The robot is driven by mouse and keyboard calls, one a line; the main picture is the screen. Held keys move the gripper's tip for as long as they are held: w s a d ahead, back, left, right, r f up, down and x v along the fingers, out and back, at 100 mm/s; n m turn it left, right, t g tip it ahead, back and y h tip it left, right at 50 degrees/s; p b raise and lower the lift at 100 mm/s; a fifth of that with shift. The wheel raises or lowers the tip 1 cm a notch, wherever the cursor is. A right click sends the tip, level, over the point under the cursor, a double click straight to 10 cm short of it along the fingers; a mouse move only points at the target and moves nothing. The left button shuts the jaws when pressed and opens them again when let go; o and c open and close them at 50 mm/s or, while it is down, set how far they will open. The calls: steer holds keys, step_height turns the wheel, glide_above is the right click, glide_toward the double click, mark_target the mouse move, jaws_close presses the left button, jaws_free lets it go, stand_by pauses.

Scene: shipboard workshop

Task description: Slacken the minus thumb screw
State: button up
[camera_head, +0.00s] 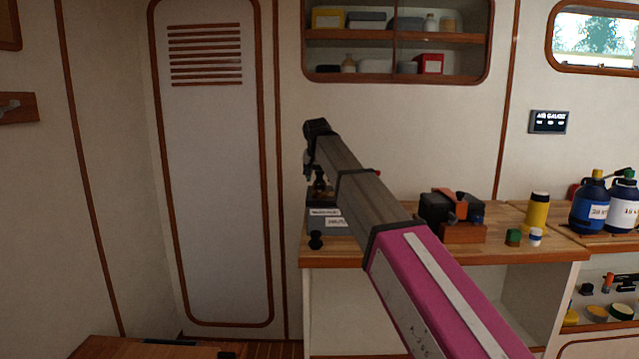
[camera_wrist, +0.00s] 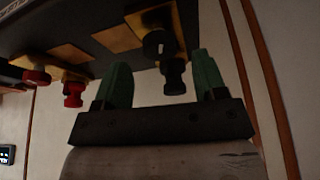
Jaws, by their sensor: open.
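My gripper (camera_wrist: 162,75) is open, with its two green fingers apart. A black thumb screw (camera_wrist: 173,76) on a brass plate lies between the fingers in the wrist view, nearer the right finger, with no clear contact. I take it for the minus one, but I see no readable sign. Two red thumb screws (camera_wrist: 73,93) stand on brass parts to the left of the fingers. All are on a dark unit (camera_wrist: 100,20). In the head view the labelled unit (camera_head: 328,224) is at the bench's left end, partly hidden by my arm, with a black knob (camera_head: 316,240) at its front.
The wooden bench (camera_head: 400,258) holds a dark device with an orange part (camera_head: 455,212), a yellow cylinder (camera_head: 537,211), small green and white-blue items, and blue bottles (camera_head: 590,205) at the right. A closed locker door (camera_head: 210,180) stands left of the bench.

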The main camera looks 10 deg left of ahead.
mark_target(320, 188)
steer(key=shift+x, duration=1.35)
steer(key=shift+c, duration=0.3)
steer(key=c, duration=0.9)
steer(key=shift+o, duration=0.2)
